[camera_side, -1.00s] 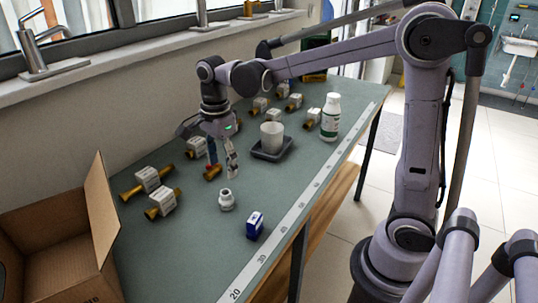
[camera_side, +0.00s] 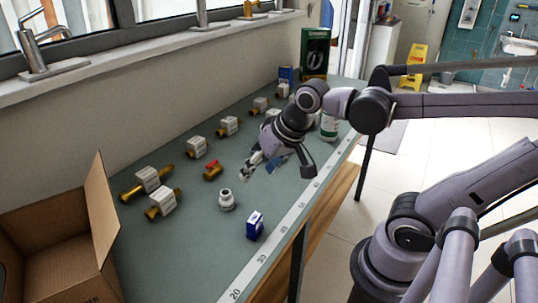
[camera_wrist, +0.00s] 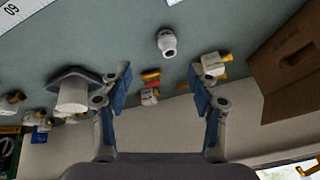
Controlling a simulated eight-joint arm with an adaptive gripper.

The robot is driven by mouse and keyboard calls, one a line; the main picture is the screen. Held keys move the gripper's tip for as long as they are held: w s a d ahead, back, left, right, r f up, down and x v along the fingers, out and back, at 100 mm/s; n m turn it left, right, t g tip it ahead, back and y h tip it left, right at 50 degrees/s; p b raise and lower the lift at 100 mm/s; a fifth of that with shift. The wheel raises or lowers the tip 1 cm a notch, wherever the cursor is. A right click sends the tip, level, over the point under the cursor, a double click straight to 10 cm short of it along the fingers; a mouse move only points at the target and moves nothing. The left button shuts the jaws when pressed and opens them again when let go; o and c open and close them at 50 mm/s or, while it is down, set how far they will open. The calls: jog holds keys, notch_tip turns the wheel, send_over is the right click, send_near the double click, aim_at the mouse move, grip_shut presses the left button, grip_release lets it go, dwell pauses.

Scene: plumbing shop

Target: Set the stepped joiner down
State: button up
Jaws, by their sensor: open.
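The white stepped joiner (camera_side: 227,201) stands on the green bench top, apart from everything around it. In the wrist view the joiner (camera_wrist: 167,42) lies beyond my fingertips, with bare bench around it. My gripper (camera_side: 262,171) is open and tilted above the bench, behind and to the right of the joiner. The wrist view shows my gripper (camera_wrist: 158,74) with its blue-padded fingers wide apart and nothing held between them.
A brass valve with a red handle (camera_side: 212,172) lies behind the joiner. A blue-and-white box (camera_side: 255,225) stands in front. Tagged brass fittings (camera_side: 148,180) line the wall side. An open carton (camera_side: 102,215) is at left.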

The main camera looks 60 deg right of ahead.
jog(key=n, duration=0.1)
jog(key=s+f+n+t, duration=0.1)
jog(key=s+n, duration=0.1)
jog(key=n, duration=0.1)
jog(key=shift+f, duration=0.25)
